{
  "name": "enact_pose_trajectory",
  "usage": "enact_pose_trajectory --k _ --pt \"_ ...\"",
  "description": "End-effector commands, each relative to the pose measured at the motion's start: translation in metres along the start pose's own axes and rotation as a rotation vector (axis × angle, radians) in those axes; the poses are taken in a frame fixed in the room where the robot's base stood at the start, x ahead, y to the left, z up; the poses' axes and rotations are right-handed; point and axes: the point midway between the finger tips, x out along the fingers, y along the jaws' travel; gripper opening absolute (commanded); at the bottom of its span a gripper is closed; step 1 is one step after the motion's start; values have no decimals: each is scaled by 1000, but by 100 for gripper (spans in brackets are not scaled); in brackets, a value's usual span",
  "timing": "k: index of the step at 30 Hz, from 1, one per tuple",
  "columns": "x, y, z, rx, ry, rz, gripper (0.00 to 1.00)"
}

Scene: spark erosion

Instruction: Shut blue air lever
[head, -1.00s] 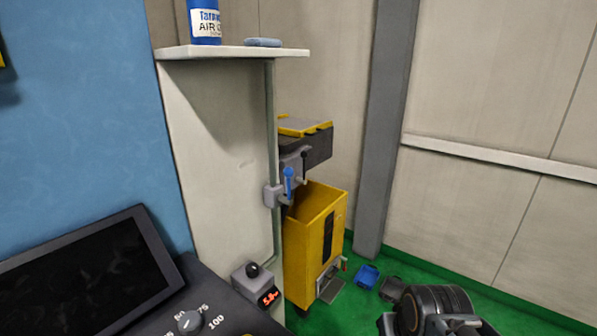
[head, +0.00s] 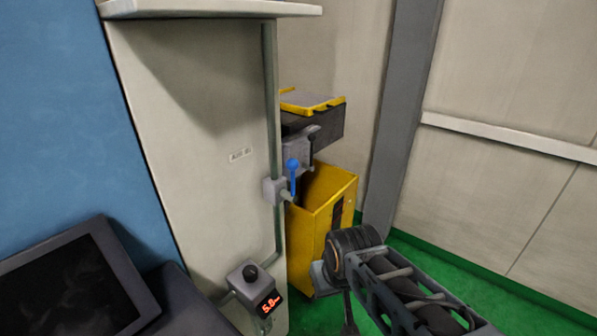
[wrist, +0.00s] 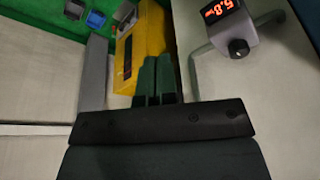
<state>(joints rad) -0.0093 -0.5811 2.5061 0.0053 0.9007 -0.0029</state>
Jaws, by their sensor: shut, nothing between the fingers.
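The blue air lever (head: 293,176) stands upright in the head view, with its round knob at the top. It sits on a grey valve block (head: 273,191) fixed to the vertical pipe on the side of the pale cabinet. My gripper (wrist: 156,62) shows in the wrist view with its dark fingers shut together and empty. The lever does not show in the wrist view. In the head view my arm comes in from the lower right, below and right of the lever, apart from it.
A grey box with a black knob and red display (head: 256,288) is on the cabinet below the lever. A yellow bin-like cart (head: 325,205) stands close behind the lever. A monitor (head: 82,282) is at the lower left. Green floor lies open at the right.

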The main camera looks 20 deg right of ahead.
Motion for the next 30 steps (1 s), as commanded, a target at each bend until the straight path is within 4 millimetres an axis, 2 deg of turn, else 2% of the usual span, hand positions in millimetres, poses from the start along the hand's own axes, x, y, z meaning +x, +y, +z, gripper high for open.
enact_pose_trajectory --k 5,10,14,17,20,24,27,30 --pt "0 0 -1 9 -9 -7 0" --pt "-6 -6 -20 121 -125 -120 0" --pt "-15 -7 -58 280 -257 -347 0" --pt "-25 -1 -99 389 -311 -580 0" --pt "-35 18 -142 467 -302 -820 0" --pt "-49 59 -190 523 -212 -1118 0" --pt "-57 91 -212 534 -123 -1276 0" --pt "-63 116 -224 532 -45 -1383 0"
